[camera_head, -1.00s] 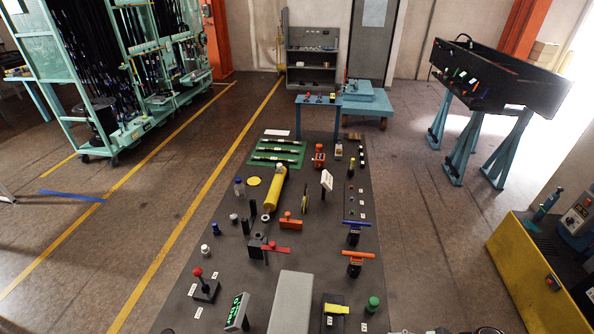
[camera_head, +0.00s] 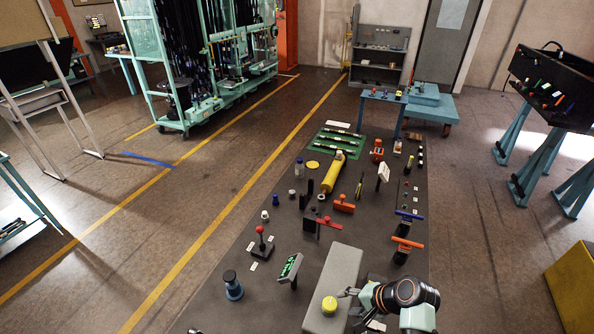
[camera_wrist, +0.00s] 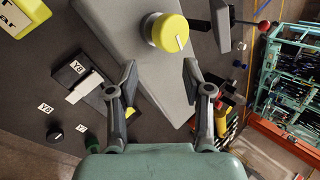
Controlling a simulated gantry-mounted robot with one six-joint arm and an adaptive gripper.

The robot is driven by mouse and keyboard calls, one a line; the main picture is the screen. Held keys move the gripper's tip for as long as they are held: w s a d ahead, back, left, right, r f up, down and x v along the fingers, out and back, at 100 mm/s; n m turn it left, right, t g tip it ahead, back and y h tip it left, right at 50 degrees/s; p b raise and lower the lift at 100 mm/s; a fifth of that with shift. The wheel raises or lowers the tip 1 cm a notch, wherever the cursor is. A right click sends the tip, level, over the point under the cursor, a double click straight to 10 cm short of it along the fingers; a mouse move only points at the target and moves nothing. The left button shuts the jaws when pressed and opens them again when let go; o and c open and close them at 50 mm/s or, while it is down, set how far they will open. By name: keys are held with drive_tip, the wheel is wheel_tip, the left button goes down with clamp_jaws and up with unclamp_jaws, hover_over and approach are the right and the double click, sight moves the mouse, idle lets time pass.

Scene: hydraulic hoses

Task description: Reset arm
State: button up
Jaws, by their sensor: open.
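My gripper (camera_wrist: 160,76) is open and empty in the wrist view, its two fingers spread above the grey box (camera_wrist: 125,25). A yellow round knob (camera_wrist: 168,32) with a pale mark sits on the grey box, just beyond the fingertips and not between them. In the head view my gripper (camera_head: 350,293) is at the bottom, beside the grey box (camera_head: 338,270) and right of the yellow knob (camera_head: 329,305). My arm hides part of the board there.
The dark board (camera_head: 220,300) carries a red-knobbed lever (camera_head: 260,232), a green display (camera_head: 290,267), a yellow cylinder (camera_head: 333,172), and orange (camera_head: 408,243) and blue (camera_head: 410,215) handles. A black block labelled Y8 (camera_wrist: 82,76) lies left of my fingers.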

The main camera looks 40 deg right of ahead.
drive_tip(key=w+a+r+n+t+h, duration=0.2)
drive_tip(key=w+a+r+n, duration=0.4)
drive_tip(key=w+a+r, duration=0.35)
drive_tip(key=w+a+r+n+t+h, duration=0.1)
drive_tip(key=w+a+r+n+t, duration=0.15)
drive_tip(key=a+r, duration=0.45)
drive_tip(key=w+a+r+n+t+h, duration=0.1)
drive_tip(key=w+a+r+n+t, duration=0.2)
drive_tip(key=a+r, duration=0.45)
drive_tip(key=s+a+r+n+t+y, duration=0.1)
drive_tip(key=s+a+r+n+t, duration=0.1)
drive_tip(key=a+r, duration=0.4)
drive_tip(key=s+a+r+n+t+y, duration=0.1)
drive_tip(key=s+a+r+n, duration=0.2)
drive_tip(key=a+r, duration=0.3)
drive_tip(key=s+f+g+b, duration=0.2)
drive_tip(key=s+f+b, duration=0.25)
drive_tip(key=f, duration=0.55)
drive_tip(key=s+f+g+b, duration=0.3)
drive_tip(key=s+f+b, duration=0.15)
drive_tip(key=f, duration=0.55)
wheel_tip(320, 180, up, 15)
drive_tip(key=p, duration=1.5)
drive_tip(key=shift+w+d+f+t+h, duration=0.2)
drive_tip(key=shift+d+t+h, duration=0.1)
drive_tip(key=shift+d+t, duration=0.05)
